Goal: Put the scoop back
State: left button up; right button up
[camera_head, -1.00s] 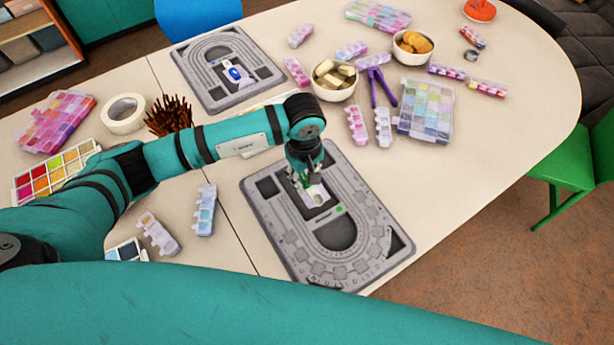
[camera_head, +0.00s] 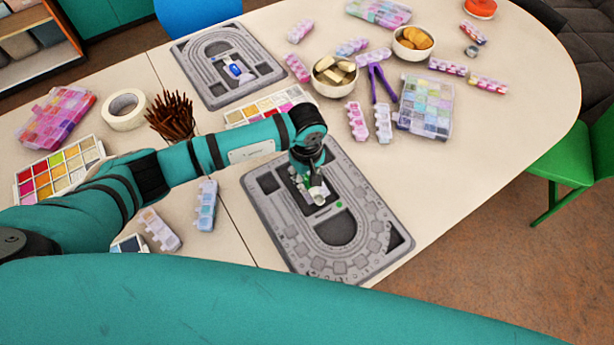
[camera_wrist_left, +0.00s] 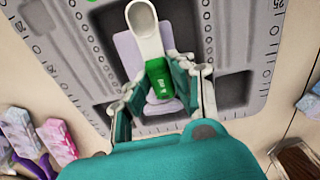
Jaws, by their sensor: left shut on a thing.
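The scoop has a white bowl (camera_wrist_left: 143,22) and a green handle (camera_wrist_left: 161,80). My left gripper (camera_head: 308,182) is shut on the green handle, with a finger on each side of it in the left wrist view. The white scoop end (camera_head: 318,193) shows just below the gripper in the head view. It is over the upper inner part of the near grey bead board (camera_head: 283,235). A pale lavender piece (camera_wrist_left: 129,52) lies behind the scoop on the board. I cannot tell whether the scoop touches it. My right gripper is not in view.
A second grey board (camera_head: 205,85) at the back bears a blue and white item (camera_head: 235,70). Bowls (camera_head: 334,90), purple pliers (camera_head: 378,88) and bead boxes (camera_head: 425,107) stand to the right.

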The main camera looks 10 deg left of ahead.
aim_at(307, 181)
pick_arm(q)
jog(key=shift+f, duration=0.3)
jog(key=o, duration=0.9)
jog(key=shift+r, duration=0.1)
jog(key=shift+r, duration=0.1)
jog(key=shift+r+p, duration=0.75)
jog(key=shift+p, duration=0.1)
notch_tip(307, 181, up, 12)
jog(key=shift+f+b, duration=0.25)
jog(key=shift+b, duration=0.95)
